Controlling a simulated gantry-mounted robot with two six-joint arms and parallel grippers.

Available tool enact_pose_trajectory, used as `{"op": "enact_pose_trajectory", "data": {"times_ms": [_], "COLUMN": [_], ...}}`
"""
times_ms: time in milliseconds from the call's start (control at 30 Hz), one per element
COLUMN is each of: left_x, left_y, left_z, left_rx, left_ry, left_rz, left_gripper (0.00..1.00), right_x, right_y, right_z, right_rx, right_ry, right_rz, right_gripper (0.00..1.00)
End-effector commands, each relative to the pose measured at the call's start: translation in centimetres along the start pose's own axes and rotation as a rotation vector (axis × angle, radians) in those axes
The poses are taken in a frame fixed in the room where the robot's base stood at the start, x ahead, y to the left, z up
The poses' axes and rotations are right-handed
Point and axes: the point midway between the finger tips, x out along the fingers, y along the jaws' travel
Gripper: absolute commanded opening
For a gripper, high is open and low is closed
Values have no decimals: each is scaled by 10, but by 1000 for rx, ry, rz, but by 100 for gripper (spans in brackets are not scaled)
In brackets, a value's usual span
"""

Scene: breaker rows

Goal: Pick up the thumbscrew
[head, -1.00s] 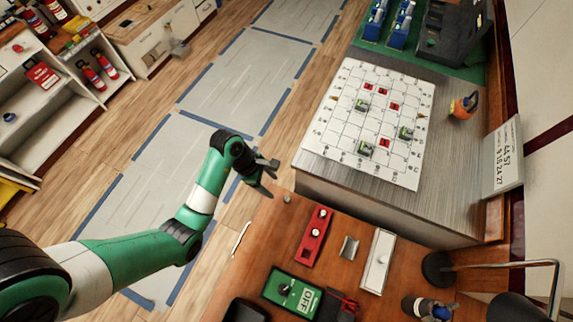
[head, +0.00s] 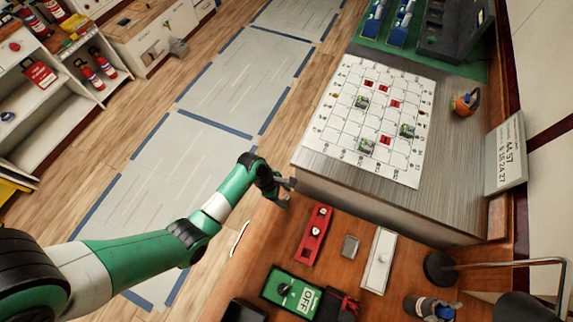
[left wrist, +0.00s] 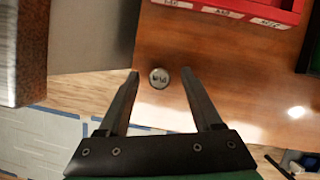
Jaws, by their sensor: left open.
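The thumbscrew (left wrist: 159,77) is a small round grey metal knob on the brown wooden table, with faint marks on its top. In the left wrist view it shows between the two fingertips of my left gripper (left wrist: 160,75), with a gap on both sides. My left gripper (head: 286,192) is open and empty, above the table's back left corner in the head view. There it hides the thumbscrew. I cannot tell how high the fingertips are above it. My right gripper is not in view.
A red panel (head: 314,236), a grey block (head: 350,247), a white panel (head: 378,261) and a green OFF switch box (head: 292,291) lie on the table (head: 335,272). A grey counter (head: 300,165) with a white grid board (head: 340,130) stands just behind.

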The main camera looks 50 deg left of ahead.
Motion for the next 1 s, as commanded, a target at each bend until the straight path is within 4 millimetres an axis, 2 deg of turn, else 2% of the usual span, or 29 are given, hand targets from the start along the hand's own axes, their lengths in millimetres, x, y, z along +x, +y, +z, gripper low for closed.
{"op": "enact_pose_trajectory", "data": {"times_ms": [67,433,833,1000], "left_x": [0,-1,-2,-14], "left_y": [0,0,0,1], "left_z": [0,0,1,6], "left_rx": [0,0,0,1], "left_ry": [0,0,-1,-2], "left_rz": [0,0,0,2], "left_gripper": [66,2,0,0], "right_x": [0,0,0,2], "right_y": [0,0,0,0], "right_z": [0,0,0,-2], "right_rx": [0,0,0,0], "right_ry": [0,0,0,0], "right_rz": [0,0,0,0], "right_gripper": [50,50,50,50]}}
